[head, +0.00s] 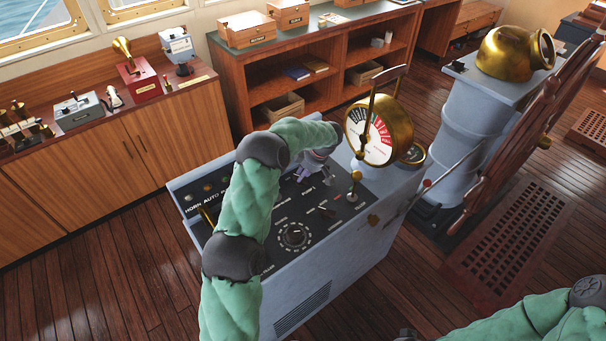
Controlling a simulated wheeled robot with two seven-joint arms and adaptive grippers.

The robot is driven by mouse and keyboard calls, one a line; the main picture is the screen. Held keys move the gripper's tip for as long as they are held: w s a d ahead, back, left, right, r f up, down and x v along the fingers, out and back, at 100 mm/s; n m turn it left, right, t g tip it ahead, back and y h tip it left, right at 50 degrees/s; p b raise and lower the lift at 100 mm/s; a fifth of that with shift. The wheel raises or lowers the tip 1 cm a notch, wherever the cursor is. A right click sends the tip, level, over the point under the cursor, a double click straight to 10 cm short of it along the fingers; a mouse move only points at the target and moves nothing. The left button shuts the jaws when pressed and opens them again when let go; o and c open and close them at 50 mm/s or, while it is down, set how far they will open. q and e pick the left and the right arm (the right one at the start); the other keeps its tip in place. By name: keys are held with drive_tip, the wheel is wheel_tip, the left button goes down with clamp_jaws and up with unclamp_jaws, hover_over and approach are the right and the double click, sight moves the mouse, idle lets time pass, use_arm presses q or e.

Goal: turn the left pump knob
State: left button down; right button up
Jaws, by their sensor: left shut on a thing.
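The grey control console (345,245) stands in the middle of the head view, with a dark sloped panel of knobs, switches and small labels. My left arm reaches over the panel from below and bends down at its far side. My left gripper (304,174) is at the panel's upper part, shut on a small knob there, which I take to be the left pump knob. The fingers and wrist hide most of that knob. A small lever switch (328,181) stands just right of the gripper.
A round brass gauge (379,131) with a lever rises behind the panel, close right of my left gripper. A large dial (294,235) is on the near panel. A brass-topped grey pedestal (467,125) and wooden wheel (530,125) stand at right. Wooden cabinets (125,150) line the back.

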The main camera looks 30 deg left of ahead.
use_arm(q)
drive_tip(key=shift+f+m+t+b, duration=0.15)
drive_tip(key=shift+m+t+b, duration=0.15)
drive_tip(key=shift+m+b, duration=0.6)
drive_tip(key=m+t+b, duration=0.1)
drive_tip(key=m+b, duration=0.2)
drive_tip(key=b, duration=0.1)
drive_tip(key=shift+s, duration=0.15)
drive_tip(key=m+t+b, duration=0.1)
drive_tip(key=m+b, duration=0.1)
drive_tip(key=shift+m, duration=0.3)
drive_tip(key=shift+s+m+t+h+b, duration=0.15)
drive_tip(key=shift+m+t+h+b, duration=0.25)
drive_tip(key=shift+m, duration=0.8)
drive_tip(key=shift+r+m+t+h, duration=0.2)
drive_tip(key=shift+m+t+h, duration=0.2)
drive_tip(key=shift+m, duration=0.6)
drive_tip(key=c, duration=1.1)
unclamp_jaws()
